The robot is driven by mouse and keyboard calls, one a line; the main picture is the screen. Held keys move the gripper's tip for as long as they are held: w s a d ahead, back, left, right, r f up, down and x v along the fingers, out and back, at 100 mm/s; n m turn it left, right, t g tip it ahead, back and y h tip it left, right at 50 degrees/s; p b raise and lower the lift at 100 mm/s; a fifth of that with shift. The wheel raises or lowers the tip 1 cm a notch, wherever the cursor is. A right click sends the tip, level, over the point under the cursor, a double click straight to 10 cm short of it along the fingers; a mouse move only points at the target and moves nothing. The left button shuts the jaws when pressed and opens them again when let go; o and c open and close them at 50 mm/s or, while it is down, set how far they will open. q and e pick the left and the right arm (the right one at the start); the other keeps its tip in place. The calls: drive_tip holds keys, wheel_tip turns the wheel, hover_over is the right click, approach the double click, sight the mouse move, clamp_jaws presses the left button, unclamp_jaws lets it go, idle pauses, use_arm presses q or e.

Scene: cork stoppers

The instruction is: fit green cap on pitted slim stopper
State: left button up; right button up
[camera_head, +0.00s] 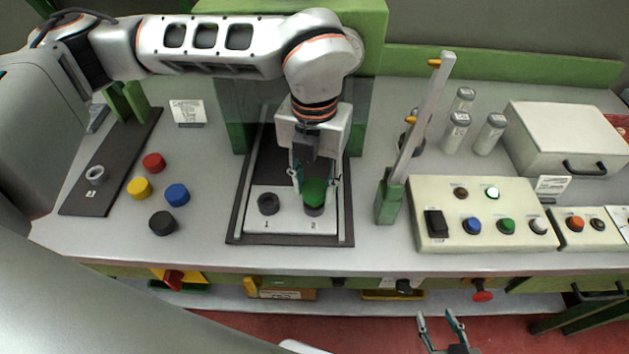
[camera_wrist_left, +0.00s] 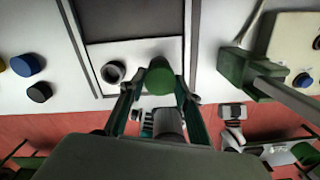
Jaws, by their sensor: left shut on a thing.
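The green cap (camera_head: 315,188) is between the fingers of my left gripper (camera_head: 315,181), which is shut on it. The cap is over the right-hand spot of the pale plate (camera_head: 290,227); a dark stopper (camera_head: 314,210) shows just below it, mostly hidden. I cannot tell whether cap and stopper touch. Another dark stopper (camera_head: 268,204), with a hollow top, stands at the left spot. The left wrist view shows the green cap (camera_wrist_left: 159,77) at the fingertips and the hollow-topped stopper (camera_wrist_left: 113,72) beside it. The stoppers' pitting cannot be made out. My right gripper (camera_head: 441,320) is open and empty at the bottom.
Red (camera_head: 153,162), yellow (camera_head: 139,188), blue (camera_head: 177,195) and black (camera_head: 163,223) caps lie left of the plate. A grey ring (camera_head: 96,175) sits on a dark board. A green-based post (camera_head: 389,203) and a button box (camera_head: 472,240) stand to the right.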

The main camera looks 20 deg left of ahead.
sight(314, 188)
use_arm(q)
drive_tip(key=shift+f+b, duration=0.45)
drive_tip(key=shift+f, duration=0.05)
idle(0.8)
drive_tip(key=o, duration=0.8)
drive_tip(key=shift+o, duration=0.2)
wheel_tip(314, 188, up, 12)
drive_tip(key=shift+s, duration=0.1)
idle(0.3)
